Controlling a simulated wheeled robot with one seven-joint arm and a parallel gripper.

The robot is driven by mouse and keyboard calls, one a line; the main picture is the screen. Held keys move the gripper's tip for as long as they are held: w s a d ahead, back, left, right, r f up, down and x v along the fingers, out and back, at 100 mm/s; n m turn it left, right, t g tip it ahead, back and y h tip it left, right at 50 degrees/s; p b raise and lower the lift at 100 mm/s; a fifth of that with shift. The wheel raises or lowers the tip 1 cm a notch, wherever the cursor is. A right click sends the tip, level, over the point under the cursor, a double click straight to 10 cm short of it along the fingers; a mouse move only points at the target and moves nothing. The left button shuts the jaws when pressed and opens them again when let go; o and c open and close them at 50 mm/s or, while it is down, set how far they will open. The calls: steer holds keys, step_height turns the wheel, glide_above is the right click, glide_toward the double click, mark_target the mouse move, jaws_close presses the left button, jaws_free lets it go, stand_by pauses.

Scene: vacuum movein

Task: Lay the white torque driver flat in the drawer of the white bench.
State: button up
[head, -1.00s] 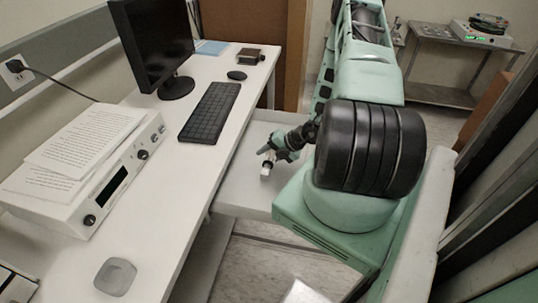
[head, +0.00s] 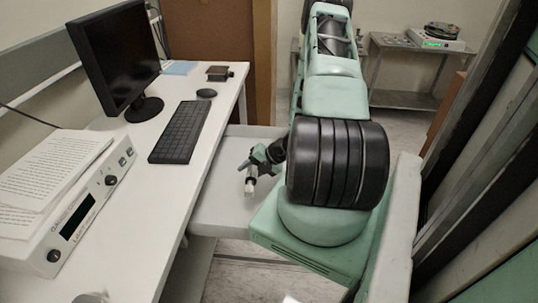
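The white bench (head: 150,205) runs along the left, and its drawer (head: 215,210) is pulled out to the right of its front edge. My gripper (head: 254,168) is over the open drawer in the head view. The small white torque driver (head: 250,185) is at its fingertips and appears to be gripped, pointing down toward the drawer floor. The view is small, so I cannot tell whether it touches the floor. My arm hides the drawer's right part.
On the bench are a monitor (head: 118,60), a keyboard (head: 180,130), a mouse (head: 206,93), a small dark box (head: 219,73) and a white instrument (head: 75,215) with papers on it. A metal table (head: 400,97) stands at the back right. The drawer's near-left floor looks empty.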

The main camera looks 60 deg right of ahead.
steer(key=shift+o, duration=0.5)
steer(key=w+r+v, duration=0.1)
steer(key=v, duration=1.4)
steer(key=shift+a+b, duration=0.25)
steer(key=shift+b, duration=0.1)
steer(key=shift+s, duration=0.1)
